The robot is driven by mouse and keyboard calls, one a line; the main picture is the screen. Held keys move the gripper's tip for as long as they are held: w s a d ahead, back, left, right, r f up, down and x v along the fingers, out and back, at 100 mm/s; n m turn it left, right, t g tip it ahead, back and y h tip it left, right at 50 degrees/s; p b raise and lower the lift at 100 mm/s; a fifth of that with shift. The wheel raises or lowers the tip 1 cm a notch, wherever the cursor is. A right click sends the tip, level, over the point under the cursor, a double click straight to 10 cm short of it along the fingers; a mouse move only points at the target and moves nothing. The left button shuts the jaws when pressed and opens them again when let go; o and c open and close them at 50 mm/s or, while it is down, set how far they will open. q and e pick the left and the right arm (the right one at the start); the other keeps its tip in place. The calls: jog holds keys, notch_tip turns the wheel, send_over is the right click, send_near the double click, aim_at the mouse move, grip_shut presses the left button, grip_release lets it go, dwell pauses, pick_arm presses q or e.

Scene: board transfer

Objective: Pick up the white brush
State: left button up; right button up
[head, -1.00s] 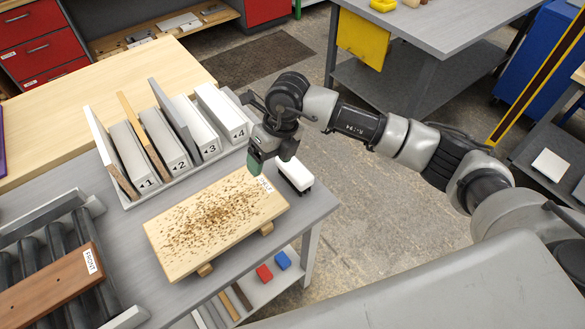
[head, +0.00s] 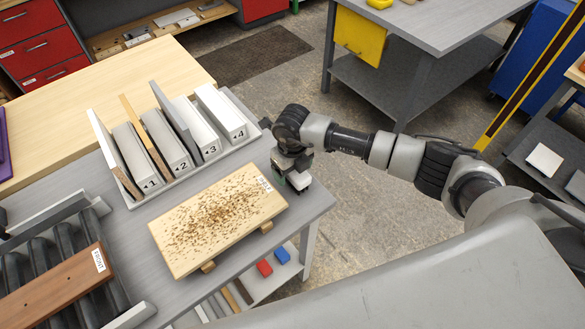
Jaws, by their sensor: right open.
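The white brush (head: 299,181) lies on the grey table near its right edge, just beyond the right end of the speckled board. Only part of it shows, as my right gripper covers most of it. My right gripper (head: 293,169) points down right over the brush, with its jaws open. I cannot tell whether the fingers touch the brush. The speckled wooden board (head: 228,205) is raised on small wooden blocks and is covered with brown bits. My left gripper cannot be made out.
A rack (head: 205,165) with numbered slots and upright boards stands behind the speckled board. A brown board marked FRONT (head: 62,288) lies on dark rollers at the left. Red (head: 264,267) and blue (head: 282,255) blocks lie on the lower shelf.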

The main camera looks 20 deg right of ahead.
jog(key=shift+f, duration=0.5)
jog(key=shift+c, duration=0.2)
jog(key=c, duration=1)
jog(key=shift+r, duration=0.1)
jog(key=r, duration=0.1)
jog(key=r+b, duration=0.2)
jog(key=r, duration=0.1)
jog(key=shift+s+d, duration=0.15)
jog(key=shift+d, duration=0.15)
jog(key=s+d+r+b, duration=0.1)
jog(key=s+d+r, duration=0.3)
jog(key=s, duration=0.1)
jog(key=s+d+r+b, duration=0.1)
jog(key=s+d+r, duration=0.2)
jog(key=shift+s+d+b, duration=0.1)
jog(key=shift+s+b, duration=0.1)
jog(key=shift+b, duration=0.15)
